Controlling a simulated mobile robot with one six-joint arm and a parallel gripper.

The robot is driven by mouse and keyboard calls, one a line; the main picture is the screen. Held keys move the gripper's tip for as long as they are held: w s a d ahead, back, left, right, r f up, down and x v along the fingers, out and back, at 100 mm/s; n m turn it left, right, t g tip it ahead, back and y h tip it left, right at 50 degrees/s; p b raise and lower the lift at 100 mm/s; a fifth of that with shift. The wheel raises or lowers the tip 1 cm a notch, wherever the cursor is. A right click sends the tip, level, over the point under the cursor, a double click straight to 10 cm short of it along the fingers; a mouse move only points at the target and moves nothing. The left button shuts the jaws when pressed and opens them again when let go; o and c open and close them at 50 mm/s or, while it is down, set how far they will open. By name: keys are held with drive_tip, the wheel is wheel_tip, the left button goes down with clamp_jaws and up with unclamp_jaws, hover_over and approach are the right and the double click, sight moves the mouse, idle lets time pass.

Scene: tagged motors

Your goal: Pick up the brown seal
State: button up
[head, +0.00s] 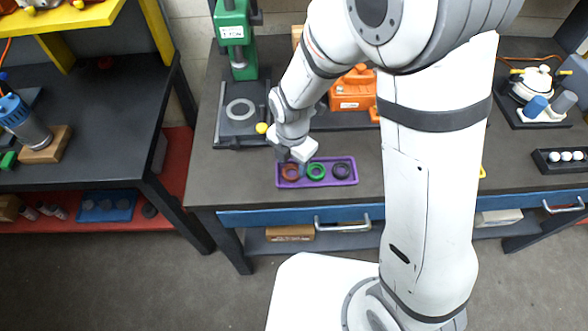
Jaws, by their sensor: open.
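The brown seal (290,178) is a reddish-brown ring in the left part of a purple tray (327,183) on the workbench. A green ring (316,171) lies in the middle of the tray and a black ring (341,170) at its right. My gripper (291,166) is over the left end of the tray, just above the brown seal, and hides part of it. The jaws are open. Whether the fingertips touch the seal cannot be told from this view.
A green press (233,40) stands at the back left, its base holding a grey ring (240,109). An orange case (353,91) stands behind the tray, partly behind my arm. A black holder with white balls (562,160) lies at the right. Bare bench (225,180) lies left of the tray.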

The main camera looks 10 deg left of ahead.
sight(292, 173)
drive_tip(key=shift+f, duration=1.25)
drive_tip(key=shift+c, duration=0.2)
drive_tip(key=c, duration=0.6)
drive_tip(key=shift+r, duration=0.1)
